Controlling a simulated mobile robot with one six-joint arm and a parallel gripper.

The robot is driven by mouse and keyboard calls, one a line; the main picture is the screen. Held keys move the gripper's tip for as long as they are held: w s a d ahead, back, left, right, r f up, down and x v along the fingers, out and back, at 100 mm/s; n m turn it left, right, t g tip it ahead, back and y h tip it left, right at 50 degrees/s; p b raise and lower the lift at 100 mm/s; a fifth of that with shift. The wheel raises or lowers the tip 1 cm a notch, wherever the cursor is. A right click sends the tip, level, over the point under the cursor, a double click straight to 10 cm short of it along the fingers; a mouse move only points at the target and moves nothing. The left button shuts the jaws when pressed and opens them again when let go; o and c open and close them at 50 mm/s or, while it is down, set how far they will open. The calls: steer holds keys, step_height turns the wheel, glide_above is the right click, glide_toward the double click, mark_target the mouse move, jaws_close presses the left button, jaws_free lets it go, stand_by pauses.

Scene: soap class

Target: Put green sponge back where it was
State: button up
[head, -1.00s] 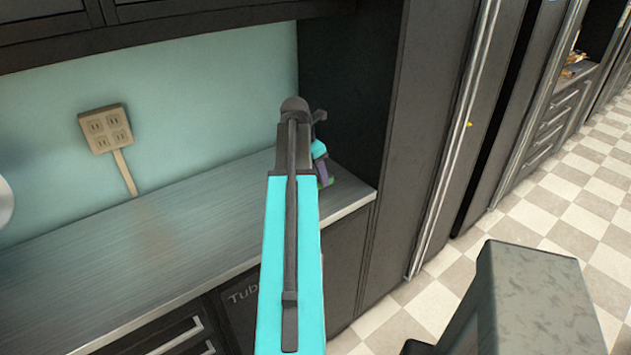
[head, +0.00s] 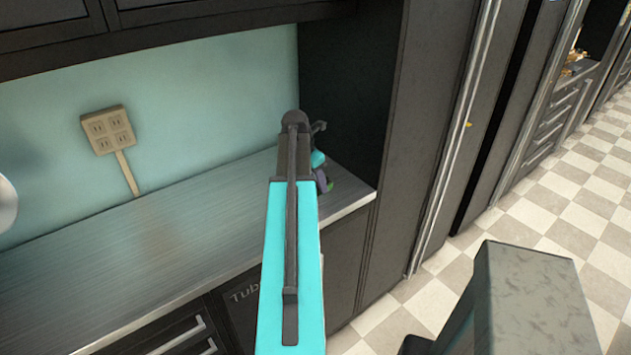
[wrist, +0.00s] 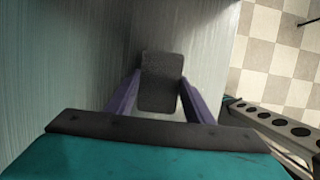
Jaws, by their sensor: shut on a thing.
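My gripper (wrist: 160,82) has purple fingers on both sides of a dark grey, rounded block, which I take to be the top face of the green sponge (wrist: 160,92). It is shut on this block. In the head view my gripper (head: 321,176) is mostly behind my arm, low over the right end of the counter. A small bit of green, likely the sponge's edge (head: 327,187), shows at the fingertips. I cannot tell whether the sponge touches the counter.
The grey metal counter (head: 150,235) is bare to the left. A dark tall panel (head: 345,110) closes its right end. A wall outlet (head: 108,130) is at the back, and upper cabinets (head: 180,25) hang above. Checkered floor (head: 560,225) lies to the right.

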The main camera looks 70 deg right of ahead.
steer(key=shift+f, duration=0.1)
steer(key=o, duration=1)
steer(key=shift+r, duration=0.2)
steer(key=shift+b+v, duration=1.2)
steer(key=shift+v, duration=4.7)
steer(key=shift+a, duration=0.1)
